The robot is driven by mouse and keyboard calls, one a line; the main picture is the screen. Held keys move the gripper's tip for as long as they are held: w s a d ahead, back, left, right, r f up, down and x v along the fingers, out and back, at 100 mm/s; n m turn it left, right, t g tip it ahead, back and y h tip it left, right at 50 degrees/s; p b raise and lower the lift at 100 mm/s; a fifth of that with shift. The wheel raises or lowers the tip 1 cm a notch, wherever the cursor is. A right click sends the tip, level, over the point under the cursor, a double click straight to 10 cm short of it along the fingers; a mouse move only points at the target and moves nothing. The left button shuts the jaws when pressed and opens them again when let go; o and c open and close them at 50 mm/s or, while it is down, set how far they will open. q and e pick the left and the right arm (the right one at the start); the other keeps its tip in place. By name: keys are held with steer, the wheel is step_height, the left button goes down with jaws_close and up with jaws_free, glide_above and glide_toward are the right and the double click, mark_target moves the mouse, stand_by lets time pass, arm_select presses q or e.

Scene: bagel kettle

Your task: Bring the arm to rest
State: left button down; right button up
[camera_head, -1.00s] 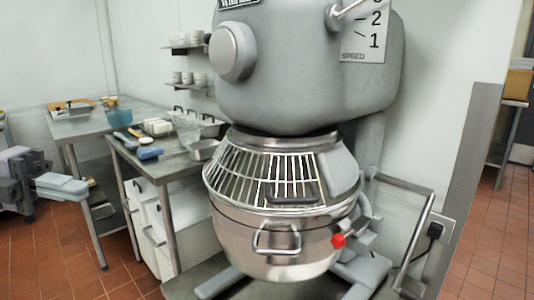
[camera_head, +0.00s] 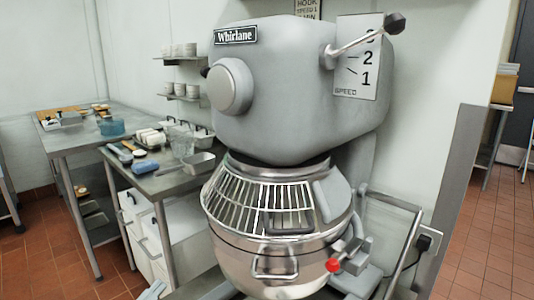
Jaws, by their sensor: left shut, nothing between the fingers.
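My right gripper is not in view.
A large grey mixer (camera_head: 285,90) with a steel bowl (camera_head: 265,250), wire guard (camera_head: 250,200) and red knob (camera_head: 333,265) fills the middle. Steel tables (camera_head: 170,184) with containers stand at the left. Open tiled floor (camera_head: 40,255) lies at the lower left.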

arm_select(q)
steer(key=s+f+n+g+y+p, duration=0.1)
steer(key=s+f+n+g+y, duration=0.3)
steer(key=s+f, duration=0.5)
steer(key=s+d+f+n+g+y+p, duration=0.1)
steer(key=s+f+n+g+y, duration=0.3)
steer(key=s+f, duration=0.6)
steer(key=n+y+p, duration=0.1)
steer(key=n, duration=0.1)
steer(key=shift+s+d+n, duration=0.2)
steer(key=shift+s+n, duration=0.1)
steer(key=shift+n, duration=0.1)
